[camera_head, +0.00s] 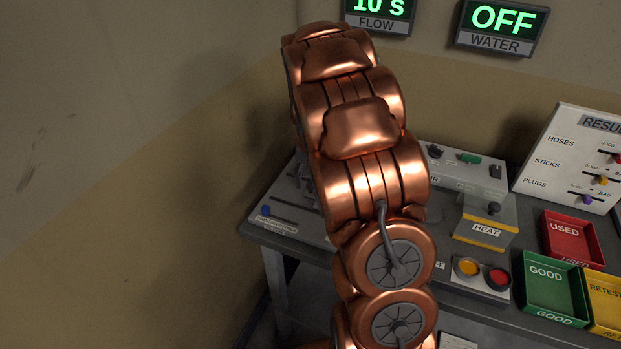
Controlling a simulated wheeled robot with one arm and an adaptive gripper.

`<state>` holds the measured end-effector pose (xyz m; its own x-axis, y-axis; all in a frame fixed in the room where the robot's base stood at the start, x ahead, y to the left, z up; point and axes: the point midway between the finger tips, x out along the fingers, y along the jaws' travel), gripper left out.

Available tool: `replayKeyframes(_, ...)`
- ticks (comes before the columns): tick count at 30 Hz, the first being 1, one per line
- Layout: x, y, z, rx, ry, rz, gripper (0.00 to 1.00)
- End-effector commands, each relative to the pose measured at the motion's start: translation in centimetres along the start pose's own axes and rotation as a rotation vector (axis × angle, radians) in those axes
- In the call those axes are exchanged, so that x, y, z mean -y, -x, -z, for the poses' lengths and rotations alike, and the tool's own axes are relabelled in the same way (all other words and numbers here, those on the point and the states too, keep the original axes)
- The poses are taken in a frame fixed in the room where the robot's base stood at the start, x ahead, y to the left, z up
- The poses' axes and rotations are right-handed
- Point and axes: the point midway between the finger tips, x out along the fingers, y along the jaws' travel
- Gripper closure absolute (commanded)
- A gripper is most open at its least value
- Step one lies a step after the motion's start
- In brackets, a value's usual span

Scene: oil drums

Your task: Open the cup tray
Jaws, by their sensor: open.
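I cannot make out a cup tray. My copper-coloured arm fills the middle of the view and hides much of the grey workbench (480,312).
A HEAT box (486,232) and a button box with yellow and red buttons (482,272) stand right of the arm. Red USED (570,258), green GOOD (553,318) and yellow RETEST (604,289) trays are farther right, before a RESULTS board (560,150). A wall is at left.

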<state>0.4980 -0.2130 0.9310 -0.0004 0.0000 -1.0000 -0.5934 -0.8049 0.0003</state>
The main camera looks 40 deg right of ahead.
Motion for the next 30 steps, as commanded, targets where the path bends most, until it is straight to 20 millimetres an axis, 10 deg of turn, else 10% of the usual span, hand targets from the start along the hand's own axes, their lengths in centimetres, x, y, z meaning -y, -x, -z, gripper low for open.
replayKeyframes(11, 0.02, -0.50, -0.01, -0.001, 0.000, 0.000, 0.52)
replayKeyframes(24, 0.01, -0.49, -0.05, 0.000, 0.000, 0.000, 0.98)
replayKeyframes(30, 0.01, -0.49, -0.05, 0.000, 0.000, 0.000, 1.00)
